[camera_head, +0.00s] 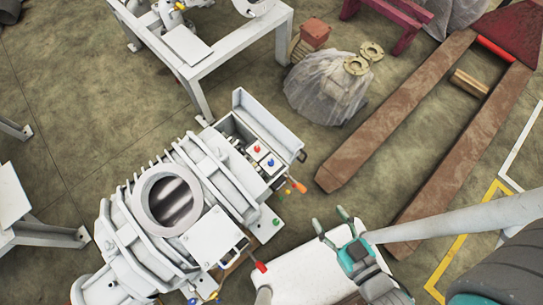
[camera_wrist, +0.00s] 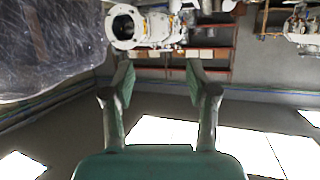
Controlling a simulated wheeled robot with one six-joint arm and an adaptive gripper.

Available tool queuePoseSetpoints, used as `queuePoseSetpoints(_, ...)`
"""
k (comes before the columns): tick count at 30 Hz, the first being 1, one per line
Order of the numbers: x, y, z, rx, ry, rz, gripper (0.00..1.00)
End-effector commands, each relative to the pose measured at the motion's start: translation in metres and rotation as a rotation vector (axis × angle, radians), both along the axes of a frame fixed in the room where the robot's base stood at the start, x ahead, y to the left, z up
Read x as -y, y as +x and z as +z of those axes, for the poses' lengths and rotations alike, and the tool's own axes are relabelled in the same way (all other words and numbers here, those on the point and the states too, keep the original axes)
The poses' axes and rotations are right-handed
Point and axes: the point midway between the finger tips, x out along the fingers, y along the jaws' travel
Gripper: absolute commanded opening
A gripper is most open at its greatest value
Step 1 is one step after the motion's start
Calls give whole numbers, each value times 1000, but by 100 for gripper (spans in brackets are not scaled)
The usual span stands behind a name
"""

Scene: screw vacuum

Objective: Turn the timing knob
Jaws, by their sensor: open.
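The white screw vacuum machine (camera_head: 175,215) stands at lower left in the head view. At its upper right is an open control box (camera_head: 265,125) with a small red knob (camera_head: 257,149) and a blue knob (camera_head: 270,162) on white plates. I cannot tell which control is the timing knob. An orange handle (camera_head: 297,186) sticks out at the box's lower corner. My gripper (camera_head: 331,219) is open and empty, to the lower right of the box and apart from it. In the wrist view its spread fingers (camera_wrist: 160,78) have nothing between them.
A white surface (camera_head: 320,270) lies below my gripper. A red-tipped lever (camera_head: 261,267) projects from the machine's lower right. A brown forked frame (camera_head: 400,120) lies on the floor at right. A plastic-wrapped bundle (camera_head: 325,90) and a white table (camera_head: 200,45) stand behind.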

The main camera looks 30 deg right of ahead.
Motion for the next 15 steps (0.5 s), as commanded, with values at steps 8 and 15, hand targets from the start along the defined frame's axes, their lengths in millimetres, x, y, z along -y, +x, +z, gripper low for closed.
queuePoseSetpoints(8, 0, 28, -68, -105, 7, -1, 58)
queuePoseSetpoints(15, -1, 77, -153, -258, 16, -7, 58)
